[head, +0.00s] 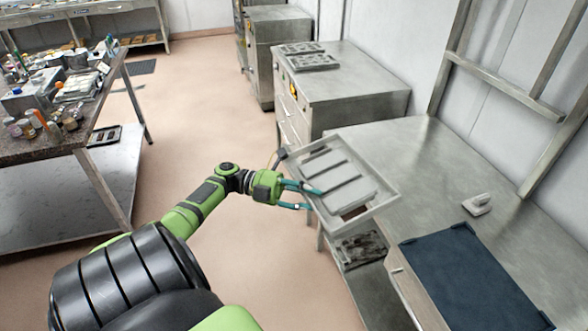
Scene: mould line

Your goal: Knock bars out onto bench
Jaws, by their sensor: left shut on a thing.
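A pale grey mould (386,198) with a raised rim is at the left end of the steel bench (425,165), tilted in the picture. Long flat grey shapes with dark gaps between them show inside it; I cannot tell whether these are bars or cavities. My left gripper (314,198) is shut on the mould at its near left side, with teal fingers at the rim. Whether the mould touches the bench is unclear. No loose bars show on the bench. My right gripper is out of view.
A dark blue mat (468,280) lies on the near part of the bench. A small pale tool (477,204) lies beyond it. A steel cabinet (345,90) with two grey moulds (313,61) stands behind. A cluttered table (55,145) is at left; floor between is clear.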

